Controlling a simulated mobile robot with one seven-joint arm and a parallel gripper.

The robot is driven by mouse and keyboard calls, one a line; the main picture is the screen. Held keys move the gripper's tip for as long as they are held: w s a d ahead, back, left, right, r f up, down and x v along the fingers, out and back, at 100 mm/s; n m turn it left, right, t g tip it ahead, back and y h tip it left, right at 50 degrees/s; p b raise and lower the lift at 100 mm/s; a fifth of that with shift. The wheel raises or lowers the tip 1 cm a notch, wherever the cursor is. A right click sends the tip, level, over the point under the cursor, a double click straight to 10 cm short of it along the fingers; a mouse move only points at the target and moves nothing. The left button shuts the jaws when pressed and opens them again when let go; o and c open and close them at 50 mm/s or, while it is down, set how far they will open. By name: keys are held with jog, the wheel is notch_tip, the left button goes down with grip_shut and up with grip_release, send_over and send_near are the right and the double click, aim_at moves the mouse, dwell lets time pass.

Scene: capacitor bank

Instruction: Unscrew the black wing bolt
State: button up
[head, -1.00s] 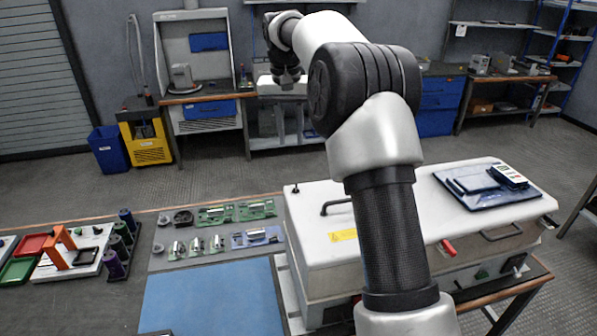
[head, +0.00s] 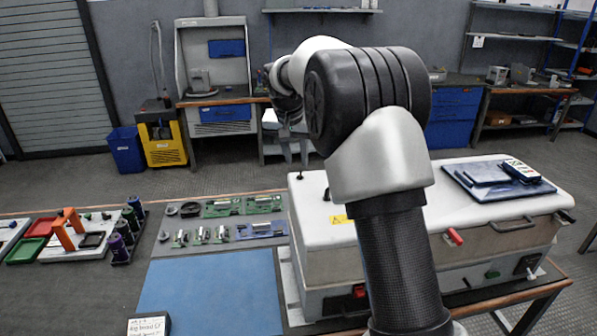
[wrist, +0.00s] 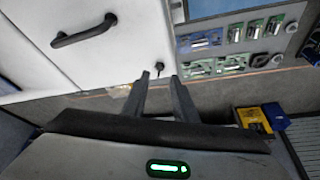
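A small black wing bolt (head: 299,175) stands upright at the far left corner of the white top of a large box-shaped unit (head: 318,205). In the wrist view the wing bolt (wrist: 160,67) shows just beyond and between my fingertips, on the edge of the white top. My gripper (wrist: 158,78) is open, with a clear gap between its two fingers and nothing held. In the head view my gripper (head: 289,108) is partly hidden by my arm and shows above and beyond the bolt. I cannot tell the exact distance between them.
A black handle (wrist: 84,31) stands up from the white top. A blue tablet-like tray (head: 500,182) lies on the top's right side. Circuit boards (head: 220,207) and a blue mat (head: 210,292) lie on the bench to the left.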

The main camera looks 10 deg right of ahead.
aim_at(300, 175)
jog(key=x, duration=0.6)
jog(key=shift+f, duration=0.15)
jog(key=shift+c, duration=0.5)
